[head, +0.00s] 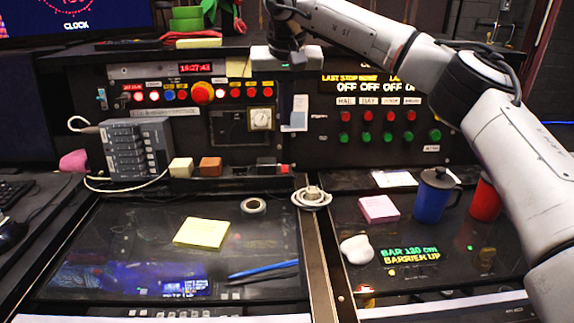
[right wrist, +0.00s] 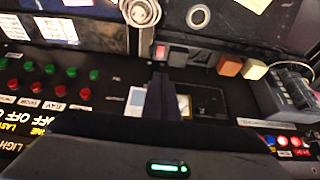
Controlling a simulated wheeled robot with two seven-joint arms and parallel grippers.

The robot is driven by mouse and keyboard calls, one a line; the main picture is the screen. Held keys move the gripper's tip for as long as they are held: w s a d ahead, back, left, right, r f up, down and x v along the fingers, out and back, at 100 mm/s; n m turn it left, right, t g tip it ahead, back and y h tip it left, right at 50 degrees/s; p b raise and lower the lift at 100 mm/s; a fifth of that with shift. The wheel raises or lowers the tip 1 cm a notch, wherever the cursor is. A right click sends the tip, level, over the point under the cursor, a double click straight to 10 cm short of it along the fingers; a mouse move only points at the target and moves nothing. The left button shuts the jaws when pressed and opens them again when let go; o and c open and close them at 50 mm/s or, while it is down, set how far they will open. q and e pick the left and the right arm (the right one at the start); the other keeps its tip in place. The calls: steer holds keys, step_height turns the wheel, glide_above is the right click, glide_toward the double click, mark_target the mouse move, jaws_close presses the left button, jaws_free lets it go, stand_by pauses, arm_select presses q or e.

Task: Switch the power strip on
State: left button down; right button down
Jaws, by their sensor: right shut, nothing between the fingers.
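A grey block (head: 137,150) with a row of dark fittings and a white cable stands at the left of the console; it looks most like the power strip. Its near end also shows at the right edge of the right wrist view (right wrist: 283,96). I cannot make out its switch state. My right gripper (right wrist: 162,80) is shut and empty, its dark fingers over the console's middle panel, well to the right of the grey block in the head view. In the head view its body (head: 282,57) hangs at the console's top edge. My left gripper is not in view.
Lit buttons and a red knob (head: 201,93) line the console's upper row. A beige cube (head: 181,167), a brown cube (head: 210,166) and a small red switch (head: 283,168) sit on the ledge.

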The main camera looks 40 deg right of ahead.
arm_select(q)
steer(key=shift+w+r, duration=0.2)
arm_select(e)
steer(key=shift+w, duration=0.1)
glide_toward(284, 166)
steer(key=x, duration=0.6)
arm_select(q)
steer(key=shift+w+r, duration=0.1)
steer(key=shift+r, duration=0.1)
arm_select(e)
steer(key=shift+f, duration=0.15)
arm_select(q)
steer(key=shift+p, duration=0.3)
